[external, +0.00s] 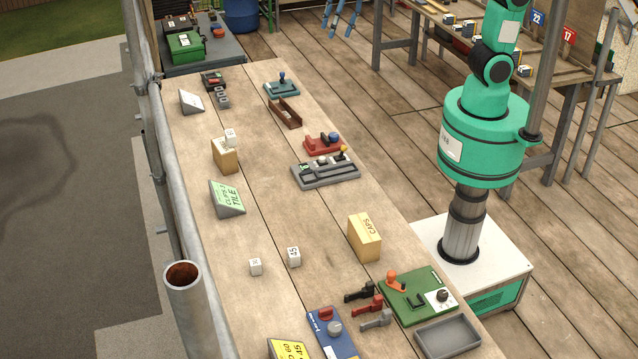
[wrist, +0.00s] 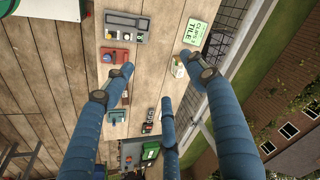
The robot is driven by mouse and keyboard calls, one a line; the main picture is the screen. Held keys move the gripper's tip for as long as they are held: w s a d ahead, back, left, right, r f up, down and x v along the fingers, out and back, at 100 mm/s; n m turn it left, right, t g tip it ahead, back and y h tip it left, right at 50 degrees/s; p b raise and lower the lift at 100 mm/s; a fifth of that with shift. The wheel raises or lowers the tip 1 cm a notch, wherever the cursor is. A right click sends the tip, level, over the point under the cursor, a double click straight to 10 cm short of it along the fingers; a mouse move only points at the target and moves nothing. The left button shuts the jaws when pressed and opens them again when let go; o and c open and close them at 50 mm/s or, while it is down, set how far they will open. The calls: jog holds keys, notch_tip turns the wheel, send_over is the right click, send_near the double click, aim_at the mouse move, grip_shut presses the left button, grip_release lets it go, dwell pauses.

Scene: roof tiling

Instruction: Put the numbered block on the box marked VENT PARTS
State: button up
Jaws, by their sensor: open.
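Two small white numbered blocks stand apart on the bench, a left one (external: 255,267) and a right one (external: 293,257); their numbers are hard to read. Another white block (external: 230,135) rests on a tan box (external: 226,159) farther back. A second tan box (external: 364,238), marked CAPS, stands at the bench's right side. I cannot read VENT PARTS on either box. My gripper (external: 345,14) is at the top of the external view, away from the blocks. In the wrist view its blue fingers (wrist: 158,78) are spread and empty; the right finger partly hides the box with the block.
Tool handles (external: 367,305), a green board (external: 418,295) and an empty grey tray (external: 447,337) fill the front right. The bench between the loose blocks and the green sign is clear.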

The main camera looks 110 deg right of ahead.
jog(key=s+a+f+n+t, duration=0.1)
jog(key=s+a+n, duration=0.2)
jog(key=s, duration=1)
jog(key=s+a+f+n+t, duration=0.1)
jog(key=s+a+n, duration=0.3)
jog(key=s, duration=0.9)
jog(key=shift+a+f, duration=0.3)
jog(key=shift+f, duration=0.3)
notch_tip(320, 180, down, 8)
jog(key=b, duration=0.7)
jog(key=shift+r+b, duration=0.25)
jog(key=shift+b, duration=0.05)
jog(key=shift+o, duration=0.5)
jog(key=shift+r, duration=0.1)
